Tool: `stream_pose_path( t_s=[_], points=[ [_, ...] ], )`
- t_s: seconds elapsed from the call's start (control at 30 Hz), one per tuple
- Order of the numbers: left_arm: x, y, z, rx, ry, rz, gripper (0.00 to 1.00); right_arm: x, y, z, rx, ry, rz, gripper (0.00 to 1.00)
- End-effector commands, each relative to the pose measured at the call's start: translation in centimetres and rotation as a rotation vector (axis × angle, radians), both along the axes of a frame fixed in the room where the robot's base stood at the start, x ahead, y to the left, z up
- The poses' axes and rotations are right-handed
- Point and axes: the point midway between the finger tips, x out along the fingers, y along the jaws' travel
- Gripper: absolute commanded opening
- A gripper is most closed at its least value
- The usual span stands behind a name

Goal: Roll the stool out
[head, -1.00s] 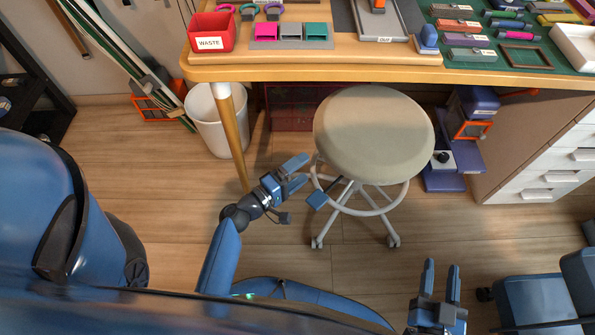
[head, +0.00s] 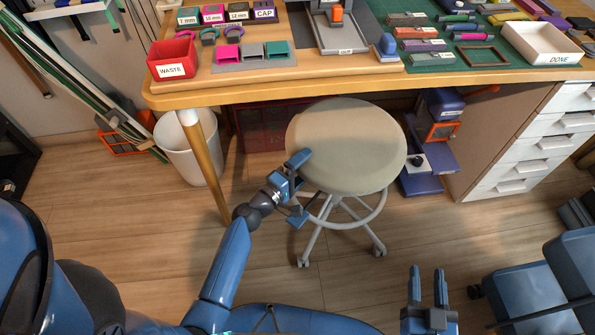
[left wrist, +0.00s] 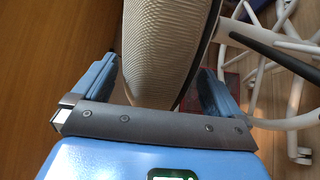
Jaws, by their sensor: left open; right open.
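The stool has a round beige seat (head: 347,145) and a white base with a foot ring (head: 355,222) and castors. It stands partly under the front edge of the workbench. My left gripper (head: 299,186) is open at the near left edge of the seat. One finger is at the seat's top side and the other is below its rim. In the left wrist view the seat (left wrist: 165,45) lies between the two open fingers, with a gap on the right finger's side. My right gripper (head: 428,287) is open and empty, low over the floor, away from the stool.
The workbench edge (head: 370,88) runs behind the stool. A white bin (head: 187,150) and a wooden table leg (head: 207,165) stand to the left. A drawer cabinet (head: 520,150) and a blue machine (head: 430,165) stand to the right. The floor in front of the stool is clear.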

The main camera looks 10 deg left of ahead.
Motion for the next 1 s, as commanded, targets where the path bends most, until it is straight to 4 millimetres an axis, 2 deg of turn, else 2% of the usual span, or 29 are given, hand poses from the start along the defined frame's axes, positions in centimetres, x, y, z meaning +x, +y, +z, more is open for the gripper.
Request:
stream_pose_path(
  t_s=[0.23,0.27,0.9,1.0],
  points=[
    [0.03,-0.02,-0.01,0.000,0.000,0.000,1.00,0.00,0.00,0.00,0.000,0.000,0.000,0.43],
    [0.03,-0.02,-0.01,0.000,0.000,0.000,0.97,0.00,0.00,0.00,0.000,0.000,0.000,0.43],
    [0.01,0.01,-0.03,0.001,0.000,0.000,0.00,-0.01,0.00,-0.01,0.000,0.000,0.000,0.43],
    [0.01,0.01,-0.04,0.001,0.000,0.000,0.00,-0.01,0.00,-0.01,0.000,0.000,0.000,0.43]
  ],
)
